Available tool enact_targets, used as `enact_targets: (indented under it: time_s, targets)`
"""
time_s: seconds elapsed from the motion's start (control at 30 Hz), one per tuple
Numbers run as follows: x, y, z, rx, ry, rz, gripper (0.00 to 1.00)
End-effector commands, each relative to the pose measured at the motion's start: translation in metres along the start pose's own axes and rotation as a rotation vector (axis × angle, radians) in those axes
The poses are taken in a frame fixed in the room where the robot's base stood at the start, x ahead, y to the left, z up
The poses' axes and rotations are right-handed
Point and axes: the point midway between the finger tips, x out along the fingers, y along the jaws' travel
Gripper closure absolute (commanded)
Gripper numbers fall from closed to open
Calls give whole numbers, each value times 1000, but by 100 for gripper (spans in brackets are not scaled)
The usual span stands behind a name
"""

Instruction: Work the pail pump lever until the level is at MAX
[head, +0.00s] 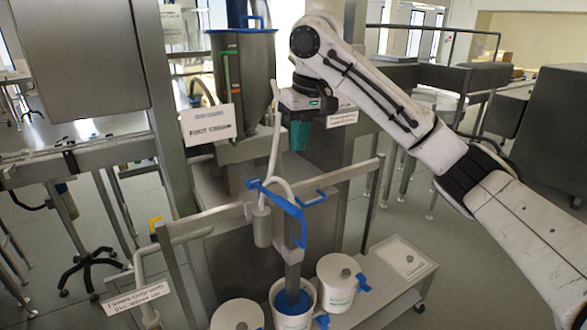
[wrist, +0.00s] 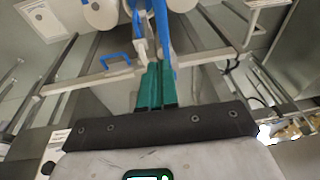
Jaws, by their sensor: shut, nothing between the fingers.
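The blue pump lever (head: 278,196) sits on top of the pump's metal column (head: 293,262), which stands in an open white pail (head: 309,296) with blue inside. My gripper (head: 299,137) has teal fingers pointing down and is above the lever, apart from it in the head view. The fingers (wrist: 155,86) are shut and empty. In the wrist view a blue bar, seemingly the lever (wrist: 172,45), lies just beyond the fingertips; contact cannot be told. A grey hopper (head: 258,70) carries green and orange marks; its level and any MAX mark are unreadable.
Closed white pails (head: 342,273) (head: 238,315) flank the open one on a low metal platform (head: 392,262). A pale hose (head: 273,140) runs close beside my gripper.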

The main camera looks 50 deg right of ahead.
Motion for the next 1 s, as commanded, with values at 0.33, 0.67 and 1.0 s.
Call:
enact_targets:
  time_s: [0.33, 0.67, 1.0]
  targets:
    - [59, 0, 0, 0, -3, 1, 100]
    - [113, -3, 9, -2, -2, 0, 100]
    - [131, -6, 16, -1, 0, 0, 100]
